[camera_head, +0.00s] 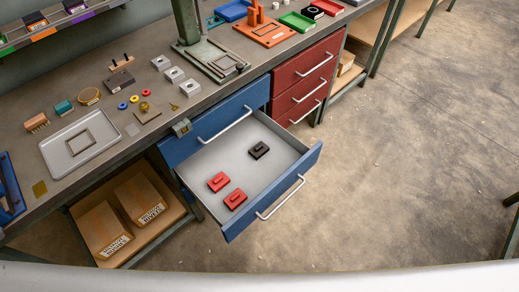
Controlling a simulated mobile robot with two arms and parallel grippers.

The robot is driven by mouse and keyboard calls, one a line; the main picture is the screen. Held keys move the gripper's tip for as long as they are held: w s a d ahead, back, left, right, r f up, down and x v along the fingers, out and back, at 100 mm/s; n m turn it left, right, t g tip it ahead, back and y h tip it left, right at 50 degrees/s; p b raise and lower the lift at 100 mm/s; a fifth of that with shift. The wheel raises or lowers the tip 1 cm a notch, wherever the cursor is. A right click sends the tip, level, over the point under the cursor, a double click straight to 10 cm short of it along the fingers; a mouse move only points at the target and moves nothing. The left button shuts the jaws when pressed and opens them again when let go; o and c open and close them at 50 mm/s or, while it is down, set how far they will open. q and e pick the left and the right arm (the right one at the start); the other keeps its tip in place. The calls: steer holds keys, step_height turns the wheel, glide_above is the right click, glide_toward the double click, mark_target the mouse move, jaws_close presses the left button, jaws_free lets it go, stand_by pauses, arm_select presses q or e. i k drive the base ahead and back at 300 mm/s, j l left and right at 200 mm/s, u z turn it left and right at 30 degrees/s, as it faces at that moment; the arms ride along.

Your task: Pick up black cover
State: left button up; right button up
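The black cover (259,150) is a small dark block with a raised handle-like part on top. It lies in the open blue drawer (283,137), towards the back right of the drawer floor. Two similar red covers lie nearer the front left of the same drawer, one red cover (219,182) behind the other red cover (235,199). The black cover stands apart from both. Neither of my grippers shows in the head view.
The drawer front (270,205) with its silver handle sticks out from the workbench. A red drawer cabinet (306,75) stands to the right. The bench top holds a metal tray (58,159), a green press (205,55) and several small parts. Concrete floor (400,170) is clear at the right.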

mark_target(258, 151)
steer(key=u, duration=2.1)
steer(key=k+l+u, duration=0.15)
steer(key=l, duration=0.5)
steer(key=k+l+u, duration=0.2)
steer(key=l, duration=0.45)
steer(key=k+l+u, duration=0.15)
steer(key=k+l, duration=0.25)
steer(key=l, duration=0.25)
steer(key=k+l+u, duration=0.15)
steer(key=k+l, duration=0.15)
steer(key=l, duration=0.25)
steer(key=k+l+u, duration=0.2)
steer(key=k+l, duration=0.15)
steer(key=l, duration=0.2)
steer(key=k+l+u, duration=0.15)
steer(key=k+l, duration=0.2)
steer(key=l, duration=0.15)
